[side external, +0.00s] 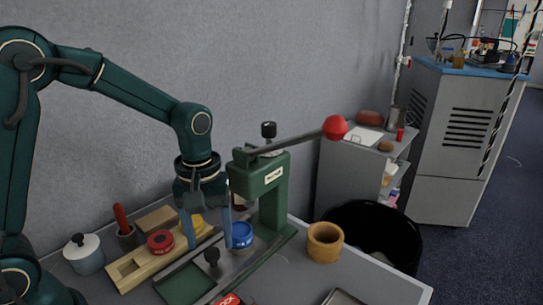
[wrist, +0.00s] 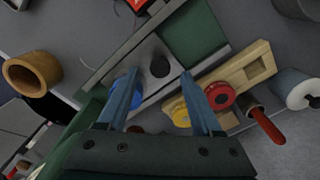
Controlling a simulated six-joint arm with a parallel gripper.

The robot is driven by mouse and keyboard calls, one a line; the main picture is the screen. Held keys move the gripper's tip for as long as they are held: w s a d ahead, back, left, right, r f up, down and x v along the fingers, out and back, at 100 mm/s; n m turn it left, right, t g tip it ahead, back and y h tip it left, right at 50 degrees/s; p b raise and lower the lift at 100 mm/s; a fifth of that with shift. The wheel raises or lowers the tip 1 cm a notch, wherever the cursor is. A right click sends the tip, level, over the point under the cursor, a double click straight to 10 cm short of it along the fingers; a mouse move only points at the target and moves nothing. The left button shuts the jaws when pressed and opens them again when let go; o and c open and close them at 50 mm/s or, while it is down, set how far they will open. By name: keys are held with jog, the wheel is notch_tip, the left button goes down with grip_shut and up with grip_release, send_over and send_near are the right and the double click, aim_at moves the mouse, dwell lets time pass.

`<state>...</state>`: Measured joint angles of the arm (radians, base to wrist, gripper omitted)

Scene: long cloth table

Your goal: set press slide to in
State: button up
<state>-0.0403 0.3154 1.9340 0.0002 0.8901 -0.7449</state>
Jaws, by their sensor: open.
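The green press (side external: 265,190) stands at the table's middle, its lever with a red ball raised to the right. Contact with the knob cannot be told.
A wooden holder (side external: 130,271) with a red disc (side external: 160,242) and a yellow disc (wrist: 180,112) lies left of the press. Further left are a red-handled tool (side external: 121,220) and a white-lidded pot (side external: 83,252). A wooden cup (side external: 324,242) stands right of the press.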

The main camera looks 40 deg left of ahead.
jog(key=shift+r, duration=1.3)
